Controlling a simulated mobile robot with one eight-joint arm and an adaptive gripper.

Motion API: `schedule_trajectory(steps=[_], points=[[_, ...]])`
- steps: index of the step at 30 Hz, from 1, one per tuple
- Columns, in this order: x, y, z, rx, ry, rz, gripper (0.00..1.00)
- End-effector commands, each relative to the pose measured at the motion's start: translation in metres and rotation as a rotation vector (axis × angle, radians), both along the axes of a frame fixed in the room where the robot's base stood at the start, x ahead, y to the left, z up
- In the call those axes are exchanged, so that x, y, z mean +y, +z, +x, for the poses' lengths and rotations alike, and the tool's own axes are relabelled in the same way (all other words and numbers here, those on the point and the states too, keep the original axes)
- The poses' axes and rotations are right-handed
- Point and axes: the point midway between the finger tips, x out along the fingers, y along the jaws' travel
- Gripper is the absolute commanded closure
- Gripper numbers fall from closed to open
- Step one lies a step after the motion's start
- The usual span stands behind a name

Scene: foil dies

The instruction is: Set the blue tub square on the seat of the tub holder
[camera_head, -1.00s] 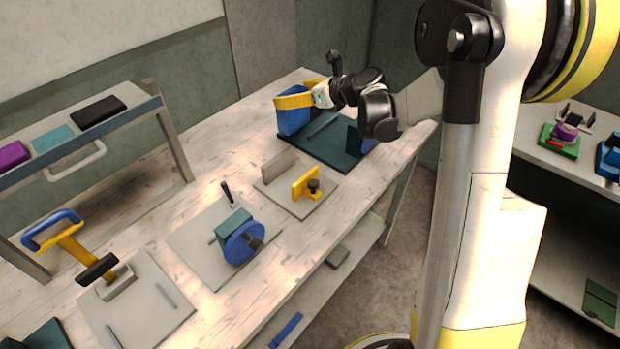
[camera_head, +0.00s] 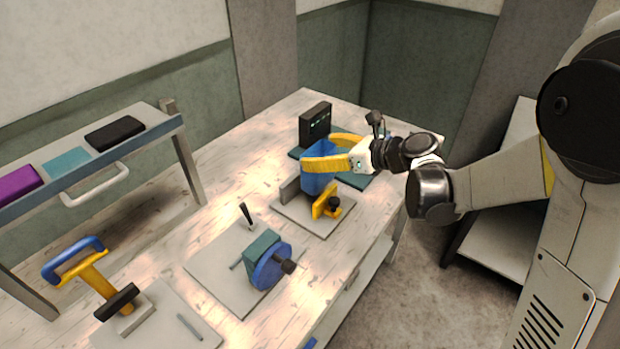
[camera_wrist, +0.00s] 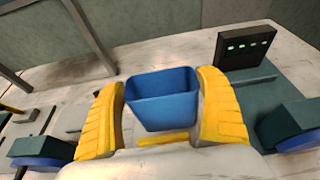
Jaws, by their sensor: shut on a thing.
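The blue tub (camera_head: 316,182) is open-topped and hangs upright, as far as I can tell, between the yellow fingers of my gripper (camera_head: 318,152). In the wrist view the tub (camera_wrist: 163,108) sits between both fingers of my gripper (camera_wrist: 163,80), one against each side, and looks empty. What looks like the tub holder is a grey plate (camera_head: 300,217) with a grey upright wall (camera_head: 290,190) and a yellow piece (camera_head: 325,201) with a black knob. The tub is over this plate, between wall and yellow piece. Its underside is hidden, so I cannot tell whether it touches the seat.
A black box with lights (camera_head: 315,122) stands on a dark green plate behind. A blue wheel fixture (camera_head: 270,268) and a yellow-and-blue handled fixture (camera_head: 98,280) stand nearer. A raised shelf (camera_head: 160,133) is at left. Bare table lies between shelf and fixtures.

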Motion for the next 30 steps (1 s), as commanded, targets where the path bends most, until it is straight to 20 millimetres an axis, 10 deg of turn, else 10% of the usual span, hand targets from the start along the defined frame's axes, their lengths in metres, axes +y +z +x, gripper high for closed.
schedule_trajectory(steps=[7, 29, 30], points=[[0.032, -0.02, 0.002, 0.0, -0.001, 0.0, 0.44], [0.033, -0.065, 0.002, 0.0, -0.002, 0.0, 0.44], [0.033, -0.064, 0.002, 0.0, -0.002, 0.0, 0.02]])
